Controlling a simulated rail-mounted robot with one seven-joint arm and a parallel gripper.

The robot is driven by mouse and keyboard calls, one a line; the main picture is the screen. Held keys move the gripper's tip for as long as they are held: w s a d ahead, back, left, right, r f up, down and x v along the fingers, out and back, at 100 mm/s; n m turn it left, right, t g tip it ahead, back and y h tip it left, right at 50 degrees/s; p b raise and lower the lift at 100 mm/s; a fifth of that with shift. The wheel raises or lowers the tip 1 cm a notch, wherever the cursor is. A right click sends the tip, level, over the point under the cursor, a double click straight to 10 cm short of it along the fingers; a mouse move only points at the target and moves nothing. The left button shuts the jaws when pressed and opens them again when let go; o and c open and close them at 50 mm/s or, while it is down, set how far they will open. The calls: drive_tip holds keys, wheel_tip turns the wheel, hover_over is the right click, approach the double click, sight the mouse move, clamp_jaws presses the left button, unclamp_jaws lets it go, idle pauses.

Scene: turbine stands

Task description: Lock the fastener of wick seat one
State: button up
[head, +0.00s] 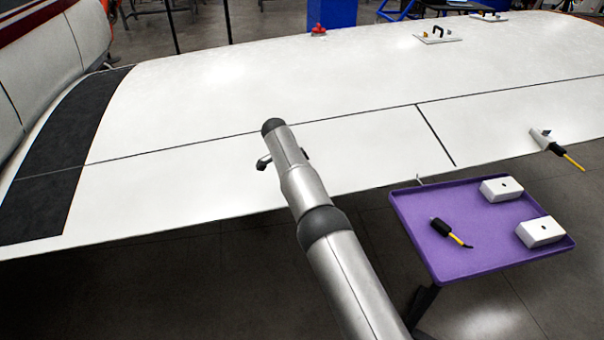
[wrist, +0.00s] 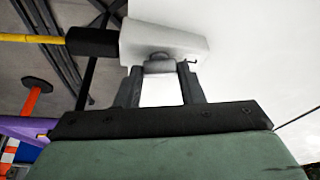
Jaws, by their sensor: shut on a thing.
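In the wrist view, a white wick seat (wrist: 190,42) is at the wing's edge. A wick with a black base (wrist: 92,42) and yellow rod (wrist: 30,38) extends left from it. My gripper (wrist: 160,72) is shut on the small grey fastener (wrist: 159,65) on the seat's near face, one finger on each side. The fingers hide its sides, and its lock position cannot be told. In the head view my gripper is not visible. A white seat (head: 541,138) with a black and yellow wick (head: 568,155) shows on the wing's right edge there.
A purple tray (head: 470,268) beside the wing (head: 330,160) holds two white boxes (head: 501,189) (head: 540,232) and a loose wick (head: 451,233). White plates with black handles (head: 438,35) lie on the wing's far part. Open floor surrounds the tray.

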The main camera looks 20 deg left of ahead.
idle(0.4)
drive_tip(key=o, duration=1)
